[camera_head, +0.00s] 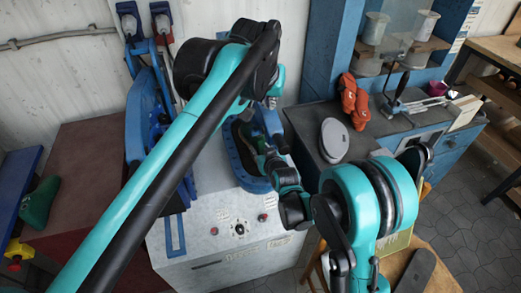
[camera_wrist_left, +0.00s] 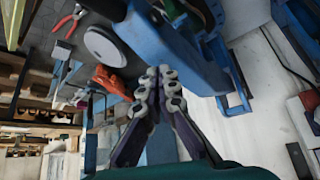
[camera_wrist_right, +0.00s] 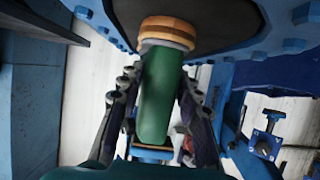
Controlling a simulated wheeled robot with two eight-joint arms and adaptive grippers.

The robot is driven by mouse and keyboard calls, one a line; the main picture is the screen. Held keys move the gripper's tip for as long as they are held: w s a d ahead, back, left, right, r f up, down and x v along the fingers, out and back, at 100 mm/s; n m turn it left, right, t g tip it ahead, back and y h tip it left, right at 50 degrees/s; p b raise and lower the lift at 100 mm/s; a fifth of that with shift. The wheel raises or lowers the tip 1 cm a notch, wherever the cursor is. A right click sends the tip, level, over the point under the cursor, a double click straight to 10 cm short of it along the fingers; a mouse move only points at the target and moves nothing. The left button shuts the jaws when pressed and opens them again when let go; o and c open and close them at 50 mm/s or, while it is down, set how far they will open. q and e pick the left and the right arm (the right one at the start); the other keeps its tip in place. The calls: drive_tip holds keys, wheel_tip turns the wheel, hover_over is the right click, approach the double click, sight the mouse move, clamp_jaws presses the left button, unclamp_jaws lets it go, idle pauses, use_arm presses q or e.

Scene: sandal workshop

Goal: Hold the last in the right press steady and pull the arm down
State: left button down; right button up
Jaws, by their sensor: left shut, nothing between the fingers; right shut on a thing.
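The right press is a white cabinet (camera_head: 215,235) with a blue oval bolted rim (camera_head: 237,168). Inside the rim is a green last (camera_head: 259,143), partly hidden by my arms. In the right wrist view the last (camera_wrist_right: 162,95) stands between the fingers of my right gripper (camera_wrist_right: 158,85), which is shut on it. A tan and brown band (camera_wrist_right: 167,32) sits at its far end, against a dark pad. My left gripper (camera_wrist_left: 158,78) is shut and empty, its fingertips beside a blue press part (camera_wrist_left: 175,50); I cannot tell if they touch.
A blue press frame (camera_head: 146,110) stands to the left. Another green last (camera_head: 40,201) is at the far left. The dark bench on the right holds a grey disc (camera_head: 333,140) and an orange-red object (camera_head: 354,102). A control panel (camera_head: 238,229) faces front.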

use_arm(q)
wheel_tip(320, 180, up, 6)
drive_tip(key=shift+r, duration=0.25)
idle(0.4)
use_arm(e)
drive_tip(key=o, duration=1.3)
drive_tip(key=shift+o, duration=0.2)
drive_tip(key=shift+v, duration=5.5)
